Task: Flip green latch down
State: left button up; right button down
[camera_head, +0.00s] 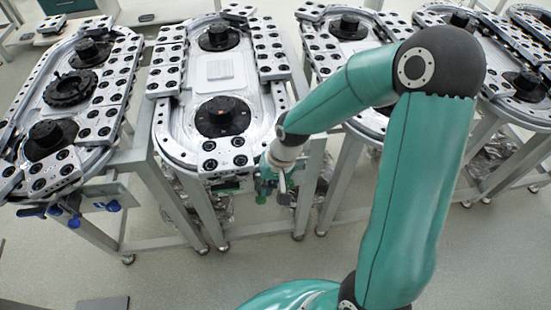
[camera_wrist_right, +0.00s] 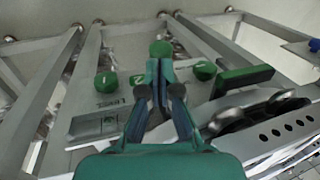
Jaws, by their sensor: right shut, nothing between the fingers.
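In the right wrist view, a panel on the track's front carries three round green knobs, one at the left (camera_wrist_right: 107,82), one in the middle (camera_wrist_right: 161,48) and one at the right (camera_wrist_right: 205,70). A long green bar-shaped handle (camera_wrist_right: 243,79) lies right of them and looks like the latch. My right gripper (camera_wrist_right: 160,68) is shut and empty, its fingertips in front of the middle knob. I cannot tell whether they touch it. In the head view my right gripper (camera_head: 266,186) is at the front end of the second track (camera_head: 180,135), and the arm partly hides the panel.
More tracks (camera_head: 345,60) stand to the right. Metal frame legs (camera_head: 185,205) stand under the tracks. The floor (camera_head: 150,265) in front is mostly open.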

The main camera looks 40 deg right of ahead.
jog(key=v, duration=1.1)
jog(key=shift+b, duration=0.3)
jog(key=shift+r, duration=0.15)
